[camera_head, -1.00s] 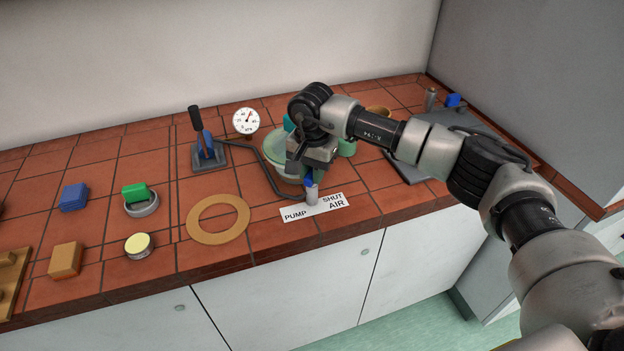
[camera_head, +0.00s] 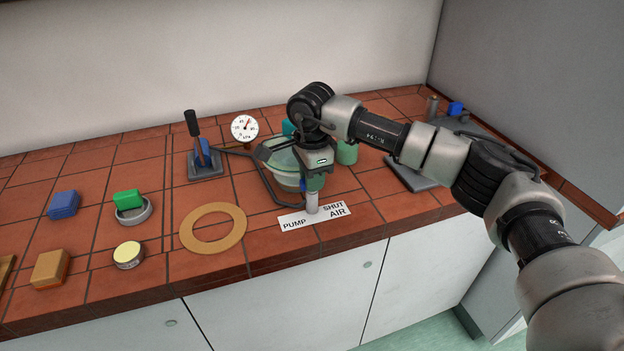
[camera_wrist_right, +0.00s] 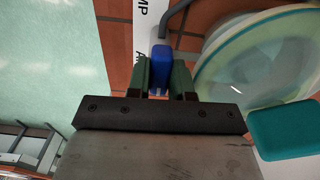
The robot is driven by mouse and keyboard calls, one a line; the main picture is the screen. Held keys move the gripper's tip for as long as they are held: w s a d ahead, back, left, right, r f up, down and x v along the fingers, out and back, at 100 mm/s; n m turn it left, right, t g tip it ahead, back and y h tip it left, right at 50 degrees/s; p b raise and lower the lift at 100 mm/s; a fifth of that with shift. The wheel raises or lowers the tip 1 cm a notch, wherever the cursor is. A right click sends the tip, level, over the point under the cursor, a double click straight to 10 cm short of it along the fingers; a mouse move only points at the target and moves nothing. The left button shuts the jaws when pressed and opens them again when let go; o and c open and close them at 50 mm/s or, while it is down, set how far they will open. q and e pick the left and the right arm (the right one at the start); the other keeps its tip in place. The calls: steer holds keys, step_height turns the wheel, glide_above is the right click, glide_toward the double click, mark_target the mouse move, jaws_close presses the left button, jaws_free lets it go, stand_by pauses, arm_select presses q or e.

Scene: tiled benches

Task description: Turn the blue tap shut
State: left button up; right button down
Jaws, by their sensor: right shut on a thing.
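The blue tap (camera_head: 303,185) sits on a grey metal post (camera_head: 312,203) at the front edge of the bench, beside a white label (camera_head: 294,222) reading PUMP, SHUT and AIR. My right gripper (camera_head: 309,182) is over the post, pointing down, with its fingers closed on the tap. In the right wrist view the blue tap handle (camera_wrist_right: 160,64) lies between the two dark green fingers (camera_wrist_right: 162,77). In the head view the gripper hides most of the handle, so its exact angle is hard to tell. My left gripper is not in view.
A clear round bowl (camera_head: 284,165) stands just behind the tap, with a grey pipe bending around it. A round gauge (camera_head: 245,128) and a black-handled lever pump (camera_head: 205,165) stand to the left. A tan ring (camera_head: 213,245) lies flat nearby. A green cylinder (camera_head: 347,153) is behind the gripper.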

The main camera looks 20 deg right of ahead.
steer(key=shift+r, duration=0.1)
stand_by(0.3)
steer(key=c, duration=1)
jaws_free()
step_height(320, 180, up, 11)
steer(key=b, duration=0.1)
